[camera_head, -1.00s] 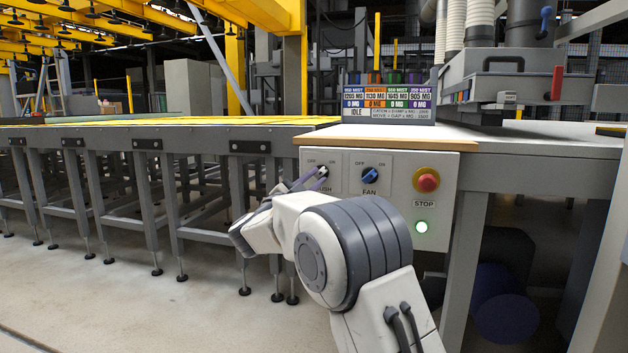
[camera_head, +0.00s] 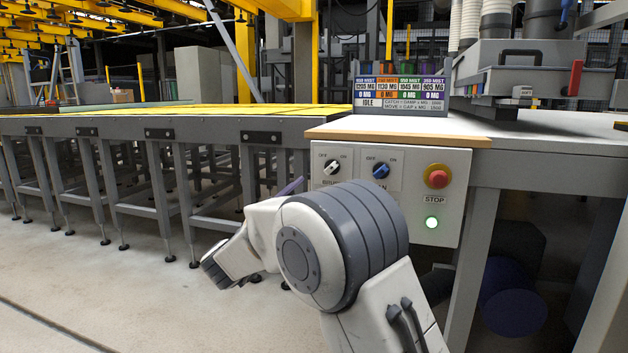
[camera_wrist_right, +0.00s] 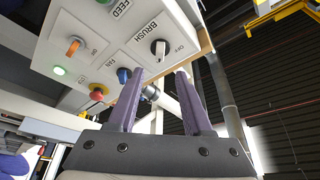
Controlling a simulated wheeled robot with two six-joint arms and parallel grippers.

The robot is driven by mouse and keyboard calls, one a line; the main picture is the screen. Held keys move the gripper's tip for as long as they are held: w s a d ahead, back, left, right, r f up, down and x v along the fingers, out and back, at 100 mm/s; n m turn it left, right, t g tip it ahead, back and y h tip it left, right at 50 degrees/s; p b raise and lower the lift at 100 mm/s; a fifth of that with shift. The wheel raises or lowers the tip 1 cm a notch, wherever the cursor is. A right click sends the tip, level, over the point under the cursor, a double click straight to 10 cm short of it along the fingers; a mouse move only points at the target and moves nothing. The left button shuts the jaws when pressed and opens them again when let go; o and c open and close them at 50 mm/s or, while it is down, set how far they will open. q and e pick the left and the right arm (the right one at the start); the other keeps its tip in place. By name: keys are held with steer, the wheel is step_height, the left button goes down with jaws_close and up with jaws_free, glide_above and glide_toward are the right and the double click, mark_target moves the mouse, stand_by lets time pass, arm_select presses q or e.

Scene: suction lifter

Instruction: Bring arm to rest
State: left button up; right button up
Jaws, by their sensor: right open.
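My right arm reaches in from the bottom in the head view, and its gripper (camera_head: 291,187) is mostly behind the wrist, with one purple finger showing. In the right wrist view the gripper (camera_wrist_right: 160,77) has its two purple fingers apart with nothing held between them. The control box (camera_head: 452,205) is just beyond the arm. Its brush knob (camera_head: 331,168) is clear of the fingers. The brush knob also shows beyond the fingertips in the right wrist view (camera_wrist_right: 158,48). My left gripper is not in view.
The box carries a blue fan knob (camera_head: 381,170), a red stop button (camera_head: 437,177) and a lit green lamp (camera_head: 431,223). A display reading IDLE (camera_head: 400,92) stands above it. A long grey conveyor frame (camera_head: 205,128) runs left. Open floor (camera_head: 90,285) lies at lower left.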

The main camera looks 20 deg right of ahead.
steer(key=shift+s+a+f, duration=0.2)
steer(key=shift+s+a, duration=0.1)
steer(key=shift+a, duration=0.05)
